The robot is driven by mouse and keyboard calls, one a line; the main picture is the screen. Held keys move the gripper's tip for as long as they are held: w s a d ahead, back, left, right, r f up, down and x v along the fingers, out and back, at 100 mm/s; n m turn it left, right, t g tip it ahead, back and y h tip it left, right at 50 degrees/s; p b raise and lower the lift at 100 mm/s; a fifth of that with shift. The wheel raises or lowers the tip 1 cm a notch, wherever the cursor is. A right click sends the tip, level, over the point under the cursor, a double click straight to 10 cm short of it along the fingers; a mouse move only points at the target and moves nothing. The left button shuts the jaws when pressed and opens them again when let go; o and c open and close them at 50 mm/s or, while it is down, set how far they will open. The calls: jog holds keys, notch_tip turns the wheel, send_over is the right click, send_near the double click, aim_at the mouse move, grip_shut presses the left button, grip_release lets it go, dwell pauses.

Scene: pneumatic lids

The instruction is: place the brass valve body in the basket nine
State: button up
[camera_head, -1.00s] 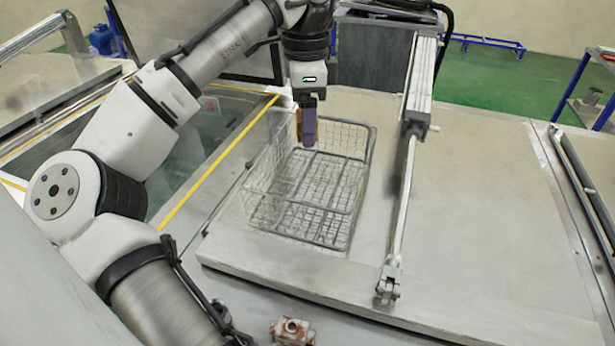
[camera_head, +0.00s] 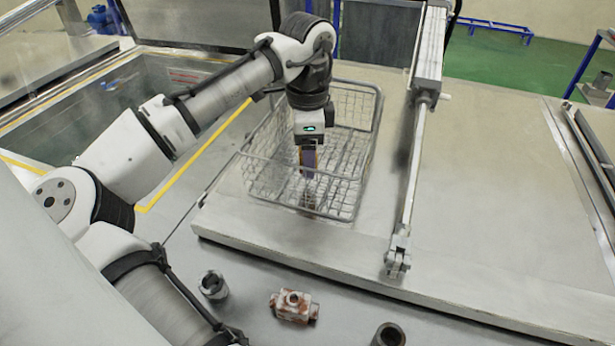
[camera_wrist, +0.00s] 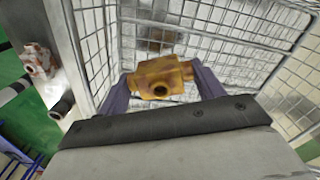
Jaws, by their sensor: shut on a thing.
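The brass valve body (camera_wrist: 158,80) is between the two purple fingers of my gripper (camera_wrist: 163,88) in the wrist view. My gripper is shut on it. In the head view my gripper (camera_head: 309,172) points down over the grey wire basket (camera_head: 268,203), and the fingers hide most of the valve body. The basket stands on the light bench top. In the wrist view its mesh wall (camera_wrist: 215,37) lies around and beyond the valve body. I cannot tell how high the valve body is above the basket floor.
A rusty white valve fitting (camera_head: 295,306) and grey pipe fittings (camera_head: 213,286) (camera_head: 389,335) lie on the lower surface in front. A metal cylinder with a rod (camera_head: 413,175) stands right of the basket.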

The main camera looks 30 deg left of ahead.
jog(key=shift+f+b, duration=2.1)
jog(key=shift+f, duration=0.1)
jog(key=shift+r, duration=0.1)
jog(key=o, duration=1.3)
notch_tip(320, 180, up, 12)
